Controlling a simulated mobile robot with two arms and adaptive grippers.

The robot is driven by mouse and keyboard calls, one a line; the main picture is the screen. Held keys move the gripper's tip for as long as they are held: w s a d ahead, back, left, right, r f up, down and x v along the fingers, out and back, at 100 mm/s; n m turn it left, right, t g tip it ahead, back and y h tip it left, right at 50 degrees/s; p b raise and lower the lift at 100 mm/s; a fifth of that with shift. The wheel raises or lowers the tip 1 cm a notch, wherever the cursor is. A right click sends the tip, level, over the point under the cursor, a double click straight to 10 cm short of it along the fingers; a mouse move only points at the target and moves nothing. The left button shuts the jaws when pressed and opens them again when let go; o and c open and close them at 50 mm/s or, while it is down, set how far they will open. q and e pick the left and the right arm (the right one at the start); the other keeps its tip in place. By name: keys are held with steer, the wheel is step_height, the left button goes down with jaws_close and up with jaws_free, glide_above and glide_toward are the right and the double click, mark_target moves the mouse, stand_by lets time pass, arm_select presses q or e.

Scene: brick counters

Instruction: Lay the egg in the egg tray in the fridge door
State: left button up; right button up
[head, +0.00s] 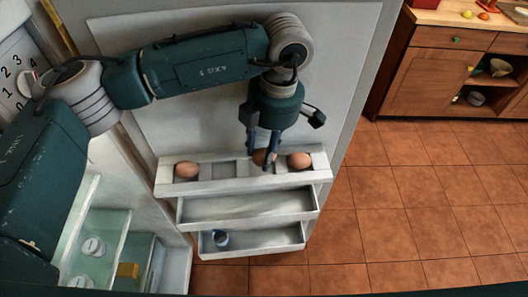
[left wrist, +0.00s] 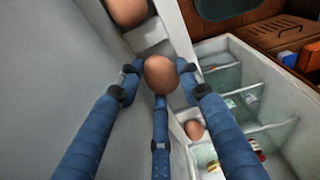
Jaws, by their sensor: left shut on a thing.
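My left gripper (head: 264,158) points down over the white egg tray (head: 240,185) on the open fridge door. It is shut on a brown egg (head: 260,157), mostly hidden by the fingers in the head view. In the left wrist view the held egg (left wrist: 160,75) sits between the blue fingers (left wrist: 163,82). I cannot tell whether it touches the tray. One brown egg (head: 187,170) rests at the tray's left end and another (head: 299,160) at its right end. Both also show in the left wrist view, one at the top (left wrist: 127,10) and one lower right (left wrist: 194,129). My right gripper is out of view.
Two door shelves (head: 247,206) hang below the tray; the lower one holds a small blue-grey cup (head: 221,239). The fridge inside (head: 100,225) is at left, with jars on glass. A wooden cabinet (head: 450,75) stands at upper right, and the tiled floor (head: 420,200) between is clear.

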arm_select(q)
step_height(320, 180, down, 2)
steer(key=shift+f, duration=0.1)
steer(key=shift+f, duration=0.1)
steer(key=shift+f, duration=0.2)
steer(key=shift+s+a+f+b, duration=0.2)
steer(key=shift+f+b, duration=0.25)
steer(key=shift+b, duration=0.3)
steer(key=shift+s, duration=0.15)
steer(key=o, duration=0.8)
steer(key=shift+d+f, duration=0.1)
